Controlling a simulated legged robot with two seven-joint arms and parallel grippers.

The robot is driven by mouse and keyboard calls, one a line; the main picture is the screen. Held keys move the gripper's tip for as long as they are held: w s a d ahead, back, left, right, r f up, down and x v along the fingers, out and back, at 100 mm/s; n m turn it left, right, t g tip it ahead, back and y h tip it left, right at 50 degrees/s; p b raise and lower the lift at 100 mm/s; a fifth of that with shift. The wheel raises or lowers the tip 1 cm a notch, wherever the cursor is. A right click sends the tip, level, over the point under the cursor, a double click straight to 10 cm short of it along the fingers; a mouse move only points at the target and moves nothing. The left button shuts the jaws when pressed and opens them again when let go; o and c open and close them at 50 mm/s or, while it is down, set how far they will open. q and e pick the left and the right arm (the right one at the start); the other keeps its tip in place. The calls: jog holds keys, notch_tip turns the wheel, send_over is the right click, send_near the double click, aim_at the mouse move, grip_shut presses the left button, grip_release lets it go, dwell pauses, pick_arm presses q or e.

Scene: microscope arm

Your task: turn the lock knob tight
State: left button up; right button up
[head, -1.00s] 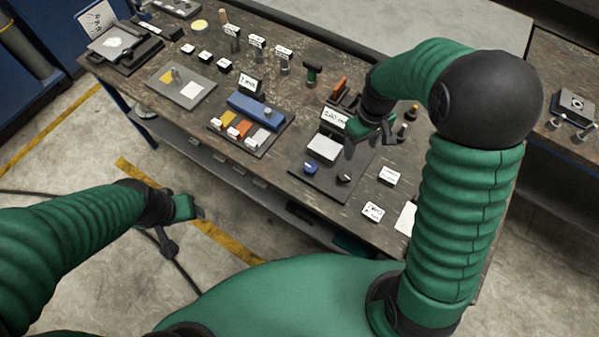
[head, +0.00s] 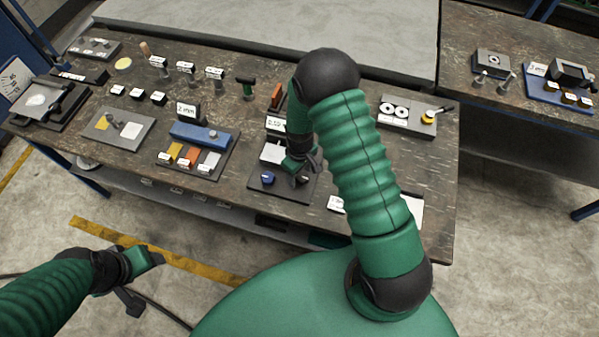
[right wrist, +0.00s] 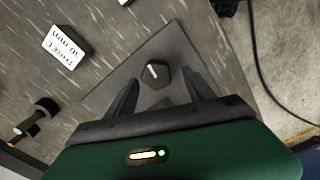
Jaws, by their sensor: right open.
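A dark faceted knob with a white mark (right wrist: 155,73) stands on a dark plate (right wrist: 180,42) in the right wrist view. It lies just past and between the fingertips of my right gripper (right wrist: 163,82), which is open. No contact shows. In the head view my right gripper (head: 299,181) hangs low over the front right part of the same dark plate (head: 291,194) and hides the knob there. A blue knob (head: 267,178) sits to its left. I cannot read a label that names the lock knob. My left gripper (head: 152,257) is off the bench at lower left; its jaws are unclear.
A blue block (head: 200,135) on a tray with coloured pieces lies to the left. A white label block (right wrist: 65,46) stands beside the plate. A second bench (head: 510,45) is at right.

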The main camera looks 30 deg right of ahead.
jog(key=shift+f, duration=0.25)
jog(key=shift+d, duration=0.2)
jog(key=shift+d+f, duration=0.1)
jog(key=shift+d, duration=0.1)
jog(key=c, duration=0.3)
jog(key=shift+a, duration=0.2)
jog(key=c, duration=1)
pick_arm(q)
jog(key=shift+d+r, duration=0.1)
jog(key=shift+d, duration=0.15)
pick_arm(e)
grip_shut()
jog(key=shift+w+d, duration=0.1)
